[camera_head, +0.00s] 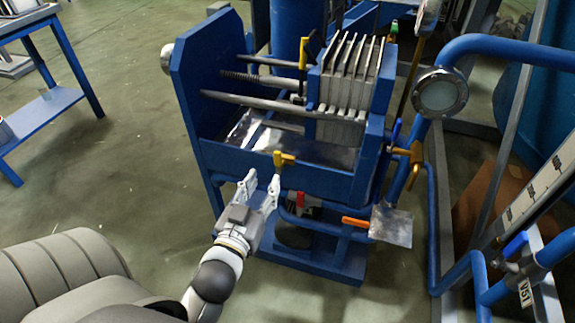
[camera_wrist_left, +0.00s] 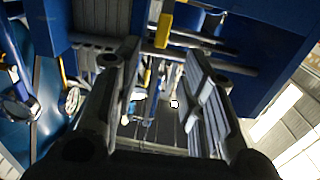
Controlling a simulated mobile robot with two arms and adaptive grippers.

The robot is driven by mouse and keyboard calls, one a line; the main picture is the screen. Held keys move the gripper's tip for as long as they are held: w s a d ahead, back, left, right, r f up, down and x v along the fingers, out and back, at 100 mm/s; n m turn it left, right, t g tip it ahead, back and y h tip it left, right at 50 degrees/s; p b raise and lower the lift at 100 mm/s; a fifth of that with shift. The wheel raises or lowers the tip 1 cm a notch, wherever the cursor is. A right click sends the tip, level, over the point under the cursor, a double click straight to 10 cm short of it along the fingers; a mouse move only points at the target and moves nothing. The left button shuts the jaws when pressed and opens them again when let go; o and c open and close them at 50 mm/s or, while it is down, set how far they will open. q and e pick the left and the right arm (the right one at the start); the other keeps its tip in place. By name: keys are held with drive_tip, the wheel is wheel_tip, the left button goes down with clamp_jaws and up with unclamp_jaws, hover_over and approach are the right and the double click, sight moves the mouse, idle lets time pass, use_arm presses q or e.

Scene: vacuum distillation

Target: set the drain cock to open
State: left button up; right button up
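A yellow cock handle (camera_head: 284,159) sits on the front edge of the filter press tray; it looks like the drain cock, though no label is readable. A yellow part, seemingly the same handle, shows in the left wrist view (camera_wrist_left: 164,30), beyond and between my fingertips. My left gripper (camera_head: 262,184) is open and empty, just below and left of the handle, apparently not touching it. Its two spread fingers also show in the left wrist view (camera_wrist_left: 162,65). A red handle (camera_head: 300,199) and an orange handle (camera_head: 355,222) are lower on the pipework. My right gripper is not in view.
The blue filter press frame (camera_head: 195,120) with its pale plates (camera_head: 348,75) stands ahead. Blue pipes, a round sight glass (camera_head: 440,94) and a metal sheet (camera_head: 391,225) crowd the right. A blue table (camera_head: 45,112) is at the left; the floor between is clear.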

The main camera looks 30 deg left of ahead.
sight(277, 157)
use_arm(q)
drive_tip(key=x, duration=0.9)
drive_tip(key=shift+w+a+b, duration=0.1)
drive_tip(key=shift+w+b, duration=0.2)
drive_tip(key=shift+w, duration=0.05)
drive_tip(key=shift+w+a, duration=0.1)
drive_tip(key=shift+w, duration=0.45)
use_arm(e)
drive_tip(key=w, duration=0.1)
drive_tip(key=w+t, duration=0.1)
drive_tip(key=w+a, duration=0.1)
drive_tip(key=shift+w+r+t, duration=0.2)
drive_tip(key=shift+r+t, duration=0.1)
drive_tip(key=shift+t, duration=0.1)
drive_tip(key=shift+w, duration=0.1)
use_arm(q)
clamp_jaws()
